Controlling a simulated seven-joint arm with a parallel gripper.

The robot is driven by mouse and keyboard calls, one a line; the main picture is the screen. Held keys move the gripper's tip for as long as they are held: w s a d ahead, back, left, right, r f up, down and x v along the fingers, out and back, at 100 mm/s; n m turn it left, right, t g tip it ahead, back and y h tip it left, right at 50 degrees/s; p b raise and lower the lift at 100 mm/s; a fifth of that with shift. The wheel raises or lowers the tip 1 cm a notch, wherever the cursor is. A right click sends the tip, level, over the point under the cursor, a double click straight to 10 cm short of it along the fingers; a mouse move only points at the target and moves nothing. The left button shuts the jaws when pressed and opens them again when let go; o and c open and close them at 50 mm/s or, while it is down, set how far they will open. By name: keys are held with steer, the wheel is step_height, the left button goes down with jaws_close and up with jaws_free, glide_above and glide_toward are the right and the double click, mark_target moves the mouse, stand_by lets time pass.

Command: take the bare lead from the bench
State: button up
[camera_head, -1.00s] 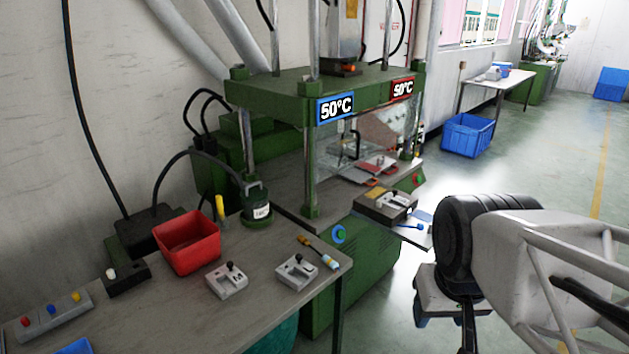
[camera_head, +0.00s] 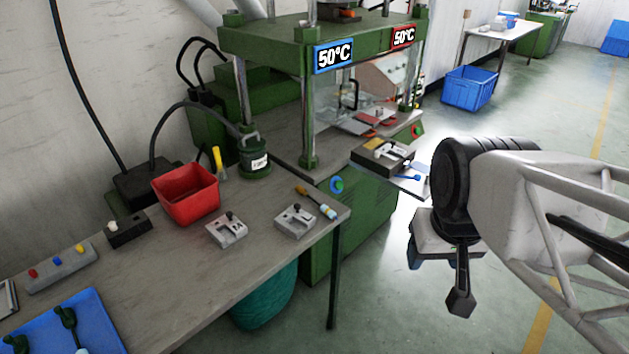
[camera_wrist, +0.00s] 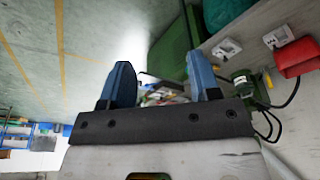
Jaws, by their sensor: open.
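A blue tray (camera_head: 95,330) is at the near left end of the bench (camera_head: 150,290) in the head view, cut by the picture edge. Dark green pieces (camera_head: 66,318) with pale, lead-like ends lie in it; I cannot tell for sure which is the bare lead. My gripper (camera_wrist: 161,82) is open and empty in the wrist view, its two blue fingers well apart.
On the bench are a red bin (camera_head: 186,197), two grey fixture blocks (camera_head: 227,231), a brush-like tool (camera_head: 317,203), a button box (camera_head: 58,270) and a green pump (camera_head: 255,160). A green press (camera_head: 270,45) with 50°C signs stands behind. The bench's front middle is clear.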

steer(key=n+g, duration=0.3)
steer(key=n, duration=0.5)
glide_above(326, 208)
steer(key=f, duration=2.2)
steer(key=shift+s+d+f, duration=0.2)
steer(key=shift+f, duration=0.05)
steer(key=shift+w+a+f, duration=0.15)
steer(key=shift+w+f, duration=0.15)
steer(key=shift+f, duration=0.15)
steer(key=shift+f, duration=1.3)
